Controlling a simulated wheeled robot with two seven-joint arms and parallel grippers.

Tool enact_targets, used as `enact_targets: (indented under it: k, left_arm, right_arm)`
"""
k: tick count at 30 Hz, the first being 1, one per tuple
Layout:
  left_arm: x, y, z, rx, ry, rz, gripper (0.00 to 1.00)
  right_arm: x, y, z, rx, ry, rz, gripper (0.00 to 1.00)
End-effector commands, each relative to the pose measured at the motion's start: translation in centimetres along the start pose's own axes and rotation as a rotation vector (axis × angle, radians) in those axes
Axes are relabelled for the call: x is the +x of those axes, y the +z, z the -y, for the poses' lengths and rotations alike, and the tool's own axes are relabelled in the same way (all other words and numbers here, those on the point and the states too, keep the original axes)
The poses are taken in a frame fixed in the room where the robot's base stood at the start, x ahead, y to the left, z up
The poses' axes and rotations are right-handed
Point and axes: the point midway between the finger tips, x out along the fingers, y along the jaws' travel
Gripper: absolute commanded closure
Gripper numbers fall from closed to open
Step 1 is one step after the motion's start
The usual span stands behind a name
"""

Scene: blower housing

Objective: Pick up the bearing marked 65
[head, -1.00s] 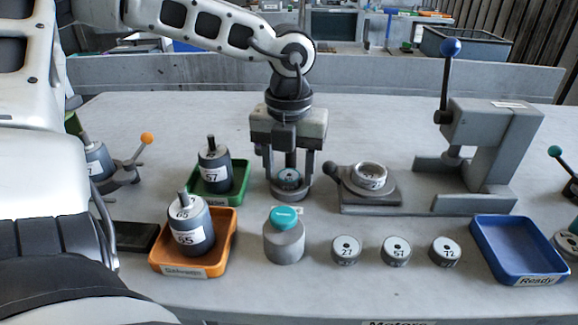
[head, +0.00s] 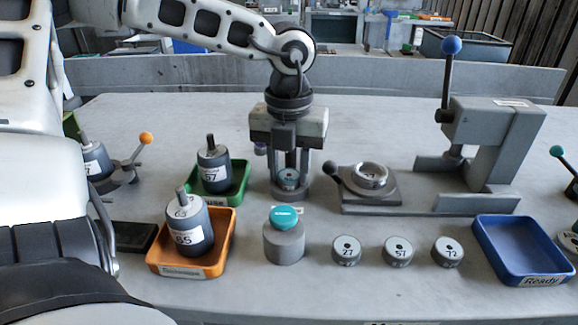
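My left gripper (head: 290,178) points straight down over a round grey stand (head: 290,194) at the middle of the table. Its two fingers stand on either side of a small pale-topped bearing (head: 289,176) and look closed against its sides. The bearing still sits low at the stand. Its mark is too small to read surely. Three other bearings stand in a row at the front: one that looks like 27 (head: 346,251), one marked 51 (head: 397,251) and one marked 72 (head: 447,252). My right gripper is not in view.
A motor marked 65 (head: 190,232) stands in an orange tray (head: 228,243); another motor (head: 213,166) stands in a green tray (head: 240,188). A teal-topped grey cylinder (head: 284,243) is in front of the gripper. A fixture (head: 385,197), lever press (head: 500,145) and empty blue tray (head: 520,250) are right.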

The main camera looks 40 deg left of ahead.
Motion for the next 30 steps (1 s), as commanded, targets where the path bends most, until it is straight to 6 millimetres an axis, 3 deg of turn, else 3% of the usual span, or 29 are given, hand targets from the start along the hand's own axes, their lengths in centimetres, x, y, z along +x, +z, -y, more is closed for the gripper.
enact_targets:
  k: [13,30]
  left_arm:
    - [-0.3,0.0,0.0,0.000,0.000,0.001,0.92]
    - [-3.7,0.0,0.0,-0.001,0.000,0.002,0.92]
  right_arm:
    - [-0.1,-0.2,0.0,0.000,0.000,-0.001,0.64]
    - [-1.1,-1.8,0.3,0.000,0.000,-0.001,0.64]
